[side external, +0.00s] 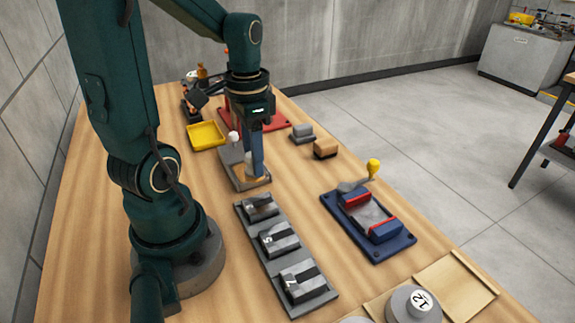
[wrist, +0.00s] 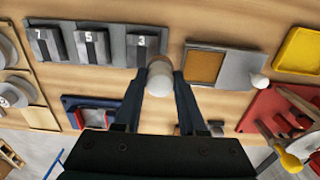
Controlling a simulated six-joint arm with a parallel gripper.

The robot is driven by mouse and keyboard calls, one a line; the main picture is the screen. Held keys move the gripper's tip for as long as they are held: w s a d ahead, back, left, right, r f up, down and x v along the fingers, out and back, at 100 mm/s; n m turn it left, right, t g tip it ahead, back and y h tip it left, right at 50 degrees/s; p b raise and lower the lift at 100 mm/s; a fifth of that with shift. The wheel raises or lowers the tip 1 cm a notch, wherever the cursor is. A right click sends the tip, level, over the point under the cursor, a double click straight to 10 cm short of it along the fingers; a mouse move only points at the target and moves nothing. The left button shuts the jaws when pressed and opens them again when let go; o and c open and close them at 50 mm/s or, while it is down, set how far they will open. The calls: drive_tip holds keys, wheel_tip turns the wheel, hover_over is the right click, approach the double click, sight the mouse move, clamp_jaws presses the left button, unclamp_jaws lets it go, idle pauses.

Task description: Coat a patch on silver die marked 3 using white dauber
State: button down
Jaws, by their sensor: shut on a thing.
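The silver die marked 3 (wrist: 143,45) stands at the end of a row of dies on a dark grey rack; in the side view it is the farthest die (side external: 258,207). My gripper (side external: 256,176) points down near the grey tray with a brown pad. In the wrist view my gripper (wrist: 160,78) is shut on the white dauber (wrist: 158,70), a pale rounded piece between the fingertips. It appears just below die 3 in that picture; I cannot see any contact. In the side view the fingers hide most of the dauber.
The grey tray (wrist: 232,66) has a brown pad (wrist: 207,65) and a white knob (wrist: 258,80) at one end. Dies marked 5 (wrist: 91,45) and 7 (wrist: 47,45) share the rack. A yellow tray (side external: 206,135) and a blue fixture (side external: 370,222) stand apart.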

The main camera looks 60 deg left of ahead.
wheel_tip(320, 180, down, 4)
drive_tip(key=shift+s+r, duration=0.1)
drive_tip(key=shift+r, duration=0.15)
drive_tip(key=shift+d+f, duration=0.25)
drive_tip(key=shift+d+r, duration=0.15)
drive_tip(key=shift+d, duration=1)
drive_tip(key=shift+d+f, duration=0.2)
drive_tip(key=shift+d, duration=1.45)
drive_tip(key=shift+a, duration=2.1)
drive_tip(key=shift+a+r, duration=0.1)
drive_tip(key=shift+a, duration=0.95)
drive_tip(key=shift+d+r, duration=0.1)
drive_tip(key=shift+r, duration=3.9)
